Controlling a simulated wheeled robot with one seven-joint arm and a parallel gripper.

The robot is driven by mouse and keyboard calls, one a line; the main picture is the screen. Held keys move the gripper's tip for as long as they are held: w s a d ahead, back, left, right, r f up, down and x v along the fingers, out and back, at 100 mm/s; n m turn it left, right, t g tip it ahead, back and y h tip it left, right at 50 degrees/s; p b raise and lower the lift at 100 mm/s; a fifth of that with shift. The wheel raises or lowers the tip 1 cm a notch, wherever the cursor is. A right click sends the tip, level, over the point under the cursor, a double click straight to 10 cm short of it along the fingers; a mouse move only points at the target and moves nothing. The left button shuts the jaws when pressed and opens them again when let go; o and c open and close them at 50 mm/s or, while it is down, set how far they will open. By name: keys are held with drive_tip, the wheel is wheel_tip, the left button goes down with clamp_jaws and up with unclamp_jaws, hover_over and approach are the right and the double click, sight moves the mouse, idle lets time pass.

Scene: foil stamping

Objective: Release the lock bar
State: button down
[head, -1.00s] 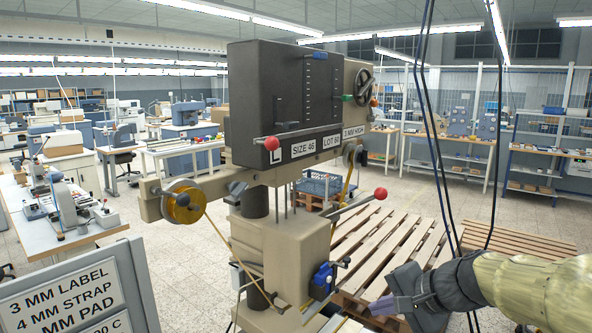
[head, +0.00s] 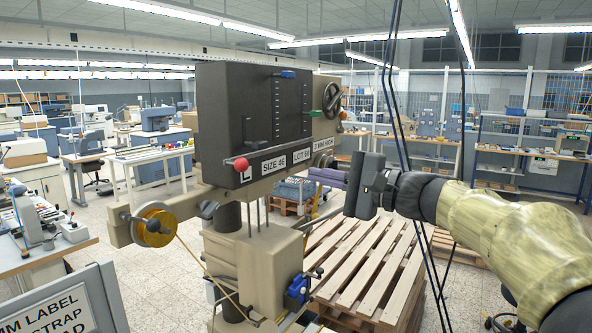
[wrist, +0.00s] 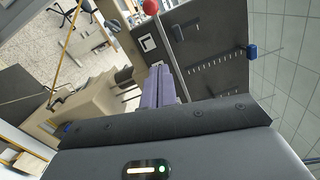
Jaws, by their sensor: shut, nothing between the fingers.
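The stamping machine has a dark upright head panel (head: 225,105) over a beige body. A horizontal bar with a red ball knob (head: 241,164) runs along the panel's lower edge, beside a plate marked L (head: 246,176). I cannot tell for certain that this is the lock bar. My gripper (head: 352,184) is raised to the right of the panel, apart from the red knob, and hides part of the machine's right side. In the wrist view its purple-grey fingers (wrist: 158,88) are together and empty, in front of the L plate (wrist: 147,43).
An amber spool (head: 154,228) sits on the machine's left arm. A handwheel (head: 332,98) is at the panel's right. A wooden pallet (head: 365,265) lies behind on the floor. Dark cables (head: 393,110) hang near my arm. A sign board (head: 100,290) stands at lower left.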

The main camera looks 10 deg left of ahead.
sight(239, 169)
drive_tip(key=a+r+p, duration=0.1)
drive_tip(key=a+p, duration=0.6)
drive_tip(key=a, duration=0.4)
drive_tip(key=shift+s, duration=0.15)
drive_tip(key=s+b, duration=0.1)
drive_tip(key=b, duration=0.1)
drive_tip(key=s+a+b, duration=0.1)
drive_tip(key=s+b, duration=0.1)
drive_tip(key=shift+s+a+r, duration=0.1)
drive_tip(key=shift+s+a, duration=0.1)
idle(0.3)
